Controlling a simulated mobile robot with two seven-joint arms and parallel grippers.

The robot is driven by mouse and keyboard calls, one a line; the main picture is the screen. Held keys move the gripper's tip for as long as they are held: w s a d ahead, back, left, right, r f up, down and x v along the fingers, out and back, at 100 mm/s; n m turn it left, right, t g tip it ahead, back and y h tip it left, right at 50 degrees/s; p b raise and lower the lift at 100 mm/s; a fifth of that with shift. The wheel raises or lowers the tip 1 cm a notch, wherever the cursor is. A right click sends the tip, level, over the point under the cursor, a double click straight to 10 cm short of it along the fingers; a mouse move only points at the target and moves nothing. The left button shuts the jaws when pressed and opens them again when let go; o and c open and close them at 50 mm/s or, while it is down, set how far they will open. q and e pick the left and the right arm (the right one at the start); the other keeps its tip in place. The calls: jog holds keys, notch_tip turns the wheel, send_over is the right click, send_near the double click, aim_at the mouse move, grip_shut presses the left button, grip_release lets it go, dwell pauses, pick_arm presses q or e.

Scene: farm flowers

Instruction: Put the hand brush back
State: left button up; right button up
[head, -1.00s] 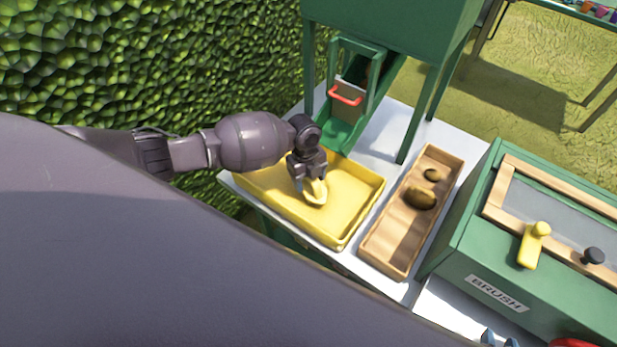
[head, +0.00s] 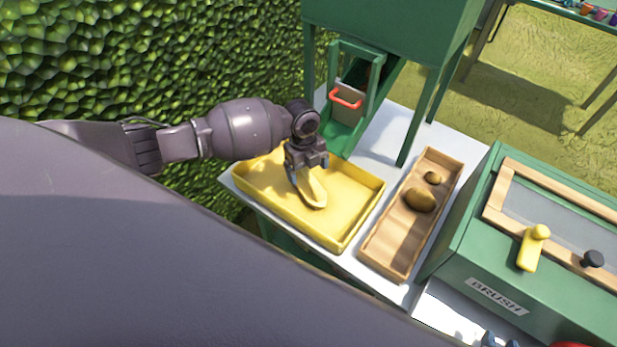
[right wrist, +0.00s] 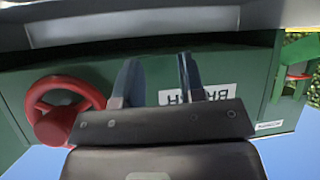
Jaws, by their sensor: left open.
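A pale yellow, elongated object (head: 312,190) lies tilted in the yellow tray (head: 358,209). It may be the hand brush, but its bristles cannot be made out. My left gripper (head: 306,166) is open, pointing down right at its upper end. The fingers hide part of it, and I cannot tell whether they touch it. My right gripper (right wrist: 157,82) is open and empty in the right wrist view, its fingers apart in front of the green box. Its fingertips barely show at the bottom edge of the head view.
A wooden tray (head: 381,250) with two brown lumps (head: 419,199) stands right of the yellow tray. Beyond is a green box (head: 450,275) labelled BRUSH, with a yellow handle (head: 533,247) and black knob (head: 592,258). A green chute (head: 350,125) stands behind. A red wheel (right wrist: 65,110) is at left.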

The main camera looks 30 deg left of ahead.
pick_arm(q)
jog(key=r, duration=0.7)
jog(key=shift+w+a, duration=0.25)
jog(key=shift+a, duration=0.15)
jog(key=s+d+f+n+t, duration=0.1)
jog(key=d, duration=0.1)
jog(key=s+d+f+n+h, duration=0.1)
jog(key=d, duration=0.1)
jog(key=s+d+f+n+t+h, duration=0.1)
jog(key=s+d+f, duration=0.1)
jog(key=shift+d+f+n+t, duration=0.1)
jog(key=shift+d+n+t, duration=0.2)
jog(key=shift+n, duration=0.1)
jog(key=s+n+t, duration=0.2)
jog(key=n, duration=0.2)
jog(key=s+f+n+t, duration=0.1)
jog(key=s+n+t, duration=0.2)
jog(key=n, duration=0.1)
jog(key=s+a+f+n+t, duration=0.1)
jog(key=s+n+t, duration=0.1)
jog(key=n, duration=0.3)
jog(key=shift+s+t, duration=0.4)
jog(key=shift+s, duration=0.3)
jog(key=s+a+f+n+t+y, duration=0.1)
jog(key=s+a+n+t+y, duration=0.1)
jog(key=s+a+n, duration=0.4)
jog(key=shift+s+a+f+y, duration=0.15)
jog(key=shift+s+a+y, duration=0.2)
jog(key=shift+s+y, duration=0.65)
